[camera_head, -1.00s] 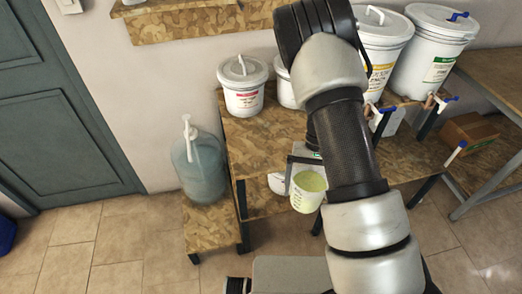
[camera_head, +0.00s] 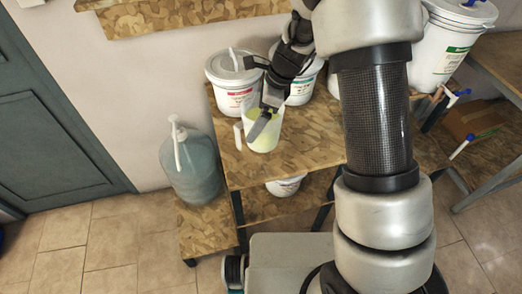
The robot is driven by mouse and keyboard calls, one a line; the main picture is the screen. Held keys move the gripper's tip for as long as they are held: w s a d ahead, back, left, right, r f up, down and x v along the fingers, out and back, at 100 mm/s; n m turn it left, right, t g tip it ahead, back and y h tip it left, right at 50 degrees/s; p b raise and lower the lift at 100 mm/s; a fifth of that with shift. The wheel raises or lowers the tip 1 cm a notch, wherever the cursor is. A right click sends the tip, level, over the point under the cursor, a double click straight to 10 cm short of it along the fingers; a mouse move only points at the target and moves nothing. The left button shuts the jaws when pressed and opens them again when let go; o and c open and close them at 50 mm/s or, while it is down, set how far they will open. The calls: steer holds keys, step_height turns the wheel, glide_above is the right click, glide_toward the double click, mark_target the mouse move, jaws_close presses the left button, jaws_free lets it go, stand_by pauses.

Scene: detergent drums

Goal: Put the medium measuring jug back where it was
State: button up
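The medium measuring jug (camera_head: 275,138) is translucent, with yellow-green liquid in it. It stands upright on the upper shelf board, near its front left part, in front of the white drums, and its pale handle (camera_head: 238,135) points left. My gripper (camera_head: 256,92) is at the jug, its fingers spread wider than the jug. One dark finger lies across the jug's front. The other shows above and behind the rim, apart from it. Part of the jug is hidden by the front finger.
A red-label drum (camera_head: 229,95) stands close behind the jug; another white drum (camera_head: 303,88) is behind my gripper. A blue-tinted bottle with a pump (camera_head: 192,170) stands on a low stand at left. The upper board (camera_head: 305,140) is clear right of the jug.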

steer(key=shift+w+a+r, duration=0.15)
steer(key=shift+w+a, duration=0.05)
steer(key=shift+m, duration=0.3)
steer(key=shift+w+f+b, duration=0.1)
steer(key=shift+f+b, duration=0.35)
steer(key=shift+f, duration=4.35)
steer(key=shift+f, duration=0.1)
steer(key=o, duration=1.6)
steer(key=shift+f, duration=0.1)
steer(key=shift+o, duration=0.6)
